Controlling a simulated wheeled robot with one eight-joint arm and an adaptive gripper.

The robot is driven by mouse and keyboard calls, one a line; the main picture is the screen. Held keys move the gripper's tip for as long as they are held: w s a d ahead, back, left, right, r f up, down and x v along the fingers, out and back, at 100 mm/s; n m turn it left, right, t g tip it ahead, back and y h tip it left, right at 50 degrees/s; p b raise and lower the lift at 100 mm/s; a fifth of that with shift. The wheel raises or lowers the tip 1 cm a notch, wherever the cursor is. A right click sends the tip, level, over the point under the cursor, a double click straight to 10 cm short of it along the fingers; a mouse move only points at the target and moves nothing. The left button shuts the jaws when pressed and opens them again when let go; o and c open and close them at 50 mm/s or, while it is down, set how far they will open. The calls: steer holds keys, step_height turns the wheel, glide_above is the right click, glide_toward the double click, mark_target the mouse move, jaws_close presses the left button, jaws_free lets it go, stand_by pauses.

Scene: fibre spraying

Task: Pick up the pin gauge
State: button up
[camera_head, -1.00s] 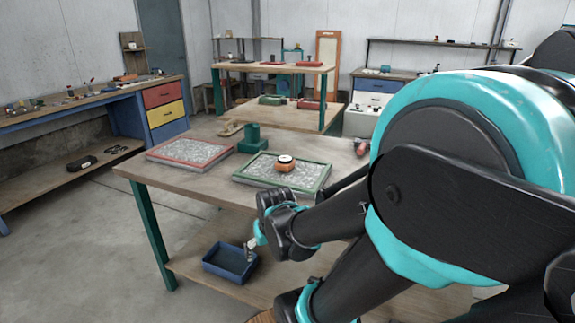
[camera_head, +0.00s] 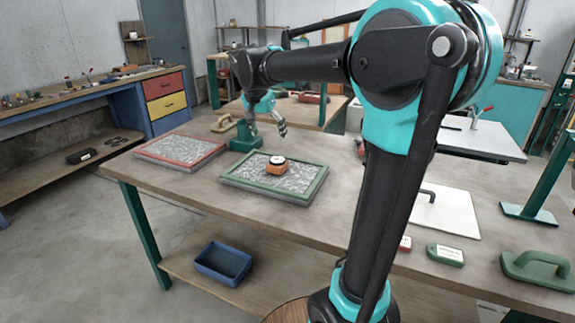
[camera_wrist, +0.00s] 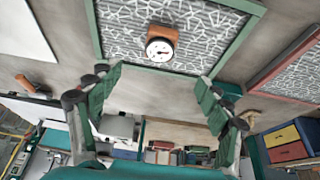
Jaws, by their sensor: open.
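The pin gauge (camera_head: 277,165) is a small orange-brown block with a round white-faced dial on top. It rests on the grey fibre-patterned panel in the green frame (camera_head: 310,192) on the table. In the wrist view the gauge (camera_wrist: 160,47) shows dial-on, near the top centre and beyond the fingertips. My gripper (camera_head: 267,124) hangs above the table behind the gauge, apart from it. In the wrist view my gripper (camera_wrist: 160,82) has its two green-padded fingers spread wide with nothing between them.
A red-framed panel (camera_head: 180,151) lies to the left. A blue bin (camera_head: 222,264) is on the lower shelf.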

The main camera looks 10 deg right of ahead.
mark_target(277, 161)
steer(key=x, duration=1.7)
steer(key=shift+s+a, duration=0.1)
steer(key=shift+s, duration=0.05)
steer(key=shift+c, duration=0.5)
steer(key=c, duration=1.5)
steer(key=shift+o, duration=0.2)
steer(key=shift+r, duration=0.1)
